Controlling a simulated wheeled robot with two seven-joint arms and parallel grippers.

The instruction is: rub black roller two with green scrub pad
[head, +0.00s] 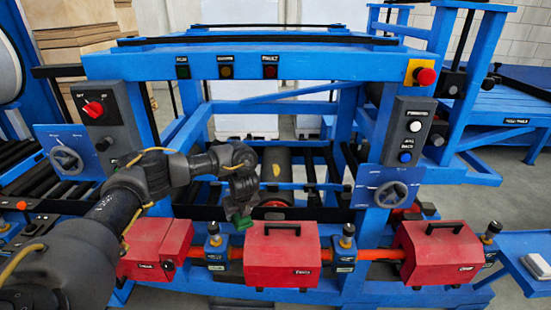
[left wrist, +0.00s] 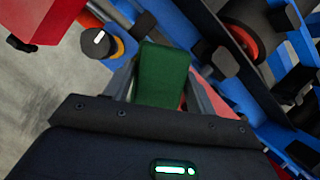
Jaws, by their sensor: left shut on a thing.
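My left gripper (head: 240,210) is shut on the green scrub pad (head: 242,221), pointing down in front of the blue machine frame. In the left wrist view the pad (left wrist: 163,75) stands between the two fingers. A large black roller (head: 274,166) with a yellow patch lies inside the frame, just behind and right of the gripper. In the left wrist view a dark roller with a red end ring (left wrist: 243,42) shows at upper right, apart from the pad. I cannot read which roller is number two. My right gripper is not in view.
Red boxes (head: 283,262) with black handles hang along the orange front rail, close below the gripper. Handwheels (head: 391,195) and control boxes (head: 410,130) flank the opening. A blue crossbar (head: 260,66) spans above.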

